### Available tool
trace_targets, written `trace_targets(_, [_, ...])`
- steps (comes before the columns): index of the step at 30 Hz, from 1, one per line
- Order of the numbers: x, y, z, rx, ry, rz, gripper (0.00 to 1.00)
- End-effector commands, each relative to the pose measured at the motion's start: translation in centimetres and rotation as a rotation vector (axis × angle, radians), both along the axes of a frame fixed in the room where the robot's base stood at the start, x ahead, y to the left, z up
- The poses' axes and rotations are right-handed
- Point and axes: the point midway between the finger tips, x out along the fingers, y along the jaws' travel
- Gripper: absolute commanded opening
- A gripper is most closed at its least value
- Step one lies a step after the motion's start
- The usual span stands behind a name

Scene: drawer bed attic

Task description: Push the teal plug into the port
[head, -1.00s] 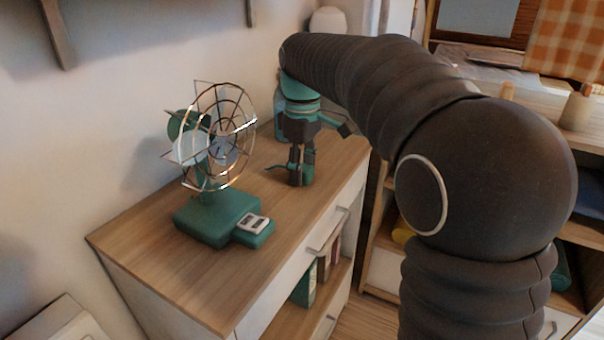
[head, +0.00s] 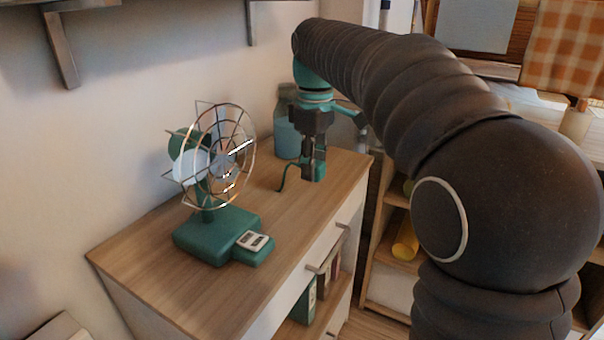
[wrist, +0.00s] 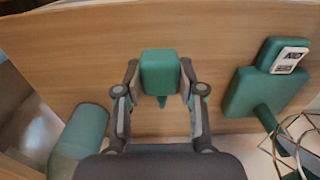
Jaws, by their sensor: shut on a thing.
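The teal plug (wrist: 160,72) is a small block gripped between both fingers in the wrist view. In the head view the plug (head: 319,168) shows partly behind the fingers, with a thin dark cable curling off to its left. My gripper (head: 314,172) is shut on it, over the far right part of the wooden cabinet top. A white plate with dark markings (head: 253,241), which looks like the port, sits on a teal block at the fan's base. The plate also shows at upper right in the wrist view (wrist: 289,60), apart from the plug.
A teal desk fan with a wire cage (head: 220,157) stands left of my gripper. A teal jar (head: 287,137) stands behind the gripper near the wall. The cabinet top (head: 150,255) is bare between the gripper and the fan base and at front left.

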Motion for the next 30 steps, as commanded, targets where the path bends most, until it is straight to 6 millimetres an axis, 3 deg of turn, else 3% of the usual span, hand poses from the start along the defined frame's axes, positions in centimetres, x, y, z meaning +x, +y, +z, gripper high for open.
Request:
trace_targets(6, [-1.7,-3.3,2.2,0.001,-0.003,-0.003,0.08])
trace_targets(15, [-3.5,-6.7,4.5,0.000,-0.001,-0.002,0.08])
trace_targets(30, [-4.3,-8.1,5.5,0.000,0.000,0.001,0.08])
